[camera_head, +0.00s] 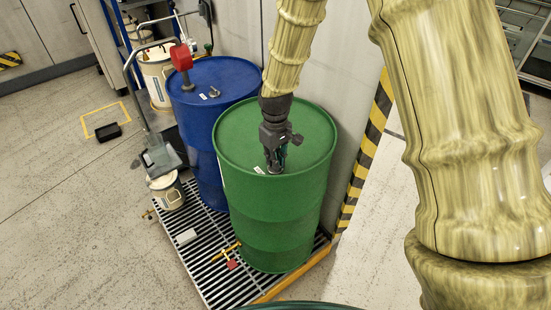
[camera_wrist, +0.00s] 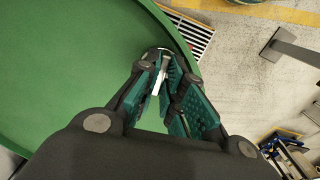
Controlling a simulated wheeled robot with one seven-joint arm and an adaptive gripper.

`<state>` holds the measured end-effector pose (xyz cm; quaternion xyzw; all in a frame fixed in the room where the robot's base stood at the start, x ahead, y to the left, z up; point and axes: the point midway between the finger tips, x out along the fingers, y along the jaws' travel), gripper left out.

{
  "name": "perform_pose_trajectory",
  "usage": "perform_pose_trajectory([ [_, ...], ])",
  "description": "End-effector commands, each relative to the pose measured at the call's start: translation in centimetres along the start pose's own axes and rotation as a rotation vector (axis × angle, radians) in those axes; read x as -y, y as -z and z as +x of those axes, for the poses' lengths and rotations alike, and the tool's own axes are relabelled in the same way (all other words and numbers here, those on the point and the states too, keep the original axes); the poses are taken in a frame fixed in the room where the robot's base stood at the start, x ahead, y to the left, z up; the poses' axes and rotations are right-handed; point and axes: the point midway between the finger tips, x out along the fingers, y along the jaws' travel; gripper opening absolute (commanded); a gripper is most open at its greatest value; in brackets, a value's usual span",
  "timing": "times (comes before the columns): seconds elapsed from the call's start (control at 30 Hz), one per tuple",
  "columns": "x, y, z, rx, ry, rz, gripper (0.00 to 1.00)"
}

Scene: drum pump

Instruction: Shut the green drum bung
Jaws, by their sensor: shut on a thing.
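The green drum (camera_head: 270,205) stands upright on a slatted grate, and its lid (camera_wrist: 75,70) fills the left of the wrist view. My gripper (camera_head: 275,168) points down at the lid near its front rim. In the wrist view my gripper (camera_wrist: 166,82) is shut on the green drum bung (camera_wrist: 152,54), a small grey round piece close to the rim. The fingers hide most of the bung, so I cannot tell whether it is seated. A small white label lies on the lid just left of the fingers in the head view.
A blue drum (camera_head: 208,130) with a red-topped fitting (camera_head: 181,58) stands behind left. The grate (camera_head: 205,262) holds a red-and-yellow tool (camera_head: 231,262). A small white bucket (camera_head: 167,192) stands at left. A striped wall edge (camera_head: 365,150) is right of the green drum.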

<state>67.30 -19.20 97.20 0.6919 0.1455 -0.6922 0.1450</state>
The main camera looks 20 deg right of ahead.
Motion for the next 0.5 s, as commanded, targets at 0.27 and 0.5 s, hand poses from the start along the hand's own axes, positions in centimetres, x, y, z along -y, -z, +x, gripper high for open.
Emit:
perform_pose_trajectory([
  [0.27,-0.05,0.13,-0.09,-0.003,-0.002,0.070,0.00],
  [0.5,-0.07,0.13,-0.08,-0.003,-0.001,0.083,0.00],
])
